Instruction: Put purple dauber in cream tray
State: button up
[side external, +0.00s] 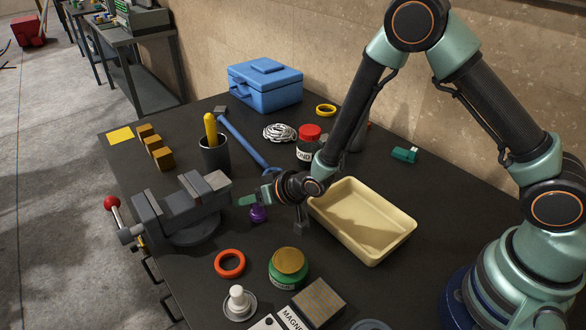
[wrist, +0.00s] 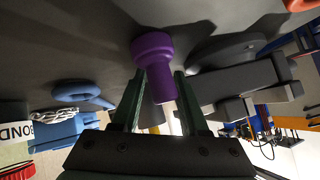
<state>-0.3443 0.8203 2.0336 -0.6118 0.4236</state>
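The purple dauber (side external: 258,214) stands on the dark bench beside the vise, partly hidden by my gripper (side external: 256,198). In the wrist view the dauber (wrist: 153,52) shows its wide base and its narrower end, which reaches between my fingertips. My gripper (wrist: 160,74) is open there, with a visible gap between each finger and the dauber. The cream tray (side external: 362,222) is an empty rectangular tray on the bench, right of my gripper in the side view.
A grey vise (side external: 185,208) is close on the left. An orange ring (side external: 230,263) and a green jar with a gold lid (side external: 289,267) lie in front. A red-lidded jar (side external: 308,147), a blue wrench (side external: 245,142) and a dark cup (side external: 214,157) are behind.

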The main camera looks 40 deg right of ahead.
jog(key=shift+o, duration=0.3)
jog(key=shift+a, duration=0.1)
jog(key=shift+s+r, duration=0.25)
jog(key=shift+r, duration=0.05)
jog(key=s+d+r+g+h, duration=0.1)
jog(key=s+d+r, duration=0.6)
jog(key=r, duration=0.4)
jog(key=s+d+r+g+h, duration=0.2)
jog(key=s+d+r, duration=0.6)
jog(key=r, duration=0.3)
jog(key=shift+s+d+n, duration=0.3)
jog(key=shift+d+n, duration=0.1)
jog(key=shift+d, duration=0.1)
jog(key=o, duration=0.3)
jog(key=shift+g+h, duration=0.3)
jog(key=shift+g, duration=0.2)
jog(key=s, duration=0.1)
jog(key=s+d+r, duration=0.1)
jog(key=s, duration=0.2)
jog(key=shift+d+r, duration=0.35)
jog(key=shift+o, duration=0.3)
jog(key=shift+s, duration=0.3)
